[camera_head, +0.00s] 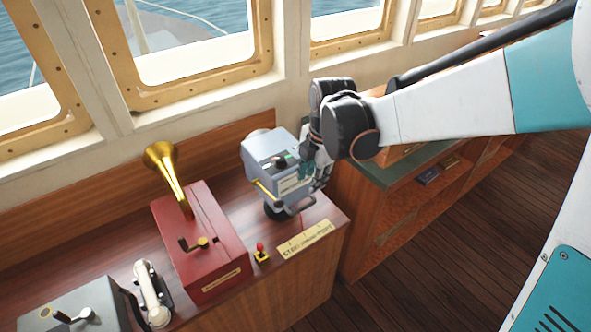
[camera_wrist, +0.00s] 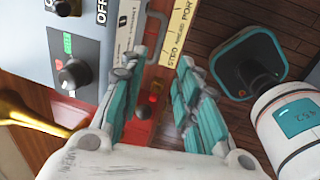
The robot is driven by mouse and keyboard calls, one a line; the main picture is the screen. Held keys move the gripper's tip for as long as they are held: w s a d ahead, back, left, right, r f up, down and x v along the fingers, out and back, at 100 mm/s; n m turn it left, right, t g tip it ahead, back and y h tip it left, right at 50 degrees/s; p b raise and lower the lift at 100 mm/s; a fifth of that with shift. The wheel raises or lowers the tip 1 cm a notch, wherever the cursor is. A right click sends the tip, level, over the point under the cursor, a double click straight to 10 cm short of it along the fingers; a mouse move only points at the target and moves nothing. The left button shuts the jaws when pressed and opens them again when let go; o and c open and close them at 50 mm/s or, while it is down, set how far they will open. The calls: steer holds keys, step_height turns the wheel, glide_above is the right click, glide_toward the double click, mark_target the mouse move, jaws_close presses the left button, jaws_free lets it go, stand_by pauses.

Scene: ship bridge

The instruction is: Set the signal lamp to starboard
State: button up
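The signal lamp (camera_head: 270,150) is a grey box on a round dark base on the wooden console, with dark knobs and an OFF label on its panel. It fills the left of the wrist view (camera_wrist: 92,50). A dark curved handle (camera_head: 298,204) sticks out low on its near side and shows just beyond my fingertips (camera_wrist: 153,42). A brass plate (camera_head: 306,239) lettered STBD, AHEAD, PORT lies in front of the lamp. My gripper (camera_head: 319,168) is beside the lamp's right side. In the wrist view, its teal fingers (camera_wrist: 163,60) are apart with nothing between them.
A small red-knobbed lever (camera_head: 261,253) stands left of the plate. A red box with a brass horn (camera_head: 205,250) and a white telephone handset (camera_head: 152,295) are further left. Windows line the back. A lower green-topped cabinet (camera_head: 390,172) is to the right, with open wooden floor in front.

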mark_target(304, 207)
steer(key=f+b, duration=0.1)
steer(key=f, duration=0.3)
steer(key=w+a+f+b, duration=0.1)
steer(key=f, duration=0.3)
steer(key=w+f+b, duration=0.1)
steer(key=f, duration=0.3)
steer(key=shift+a+f, duration=0.2)
steer(key=shift+f, duration=0.2)
steer(key=shift+c, duration=0.6)
jaws_close()
